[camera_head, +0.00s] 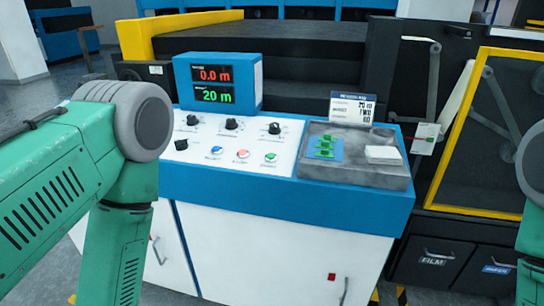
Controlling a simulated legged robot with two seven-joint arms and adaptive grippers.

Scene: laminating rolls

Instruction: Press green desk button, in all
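The green desk button (270,157) is a small round button on the white sloped panel of the control desk (290,190). It is the rightmost in a row with a red button (242,154) and a blue button (216,150). No gripper touches it. My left arm comes in from the left and bends down past the desk's left side; its gripper is out of view. Only a part of my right arm shows at the right edge, and its gripper is out of view.
Several black knobs (232,123) sit above the buttons. A display (218,83) reads "0.0 m" and "20 m". A grey tray (350,176) at the right holds a blue-and-green item (324,148) and a white block (382,154). A yellow-framed machine (495,140) stands at the right.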

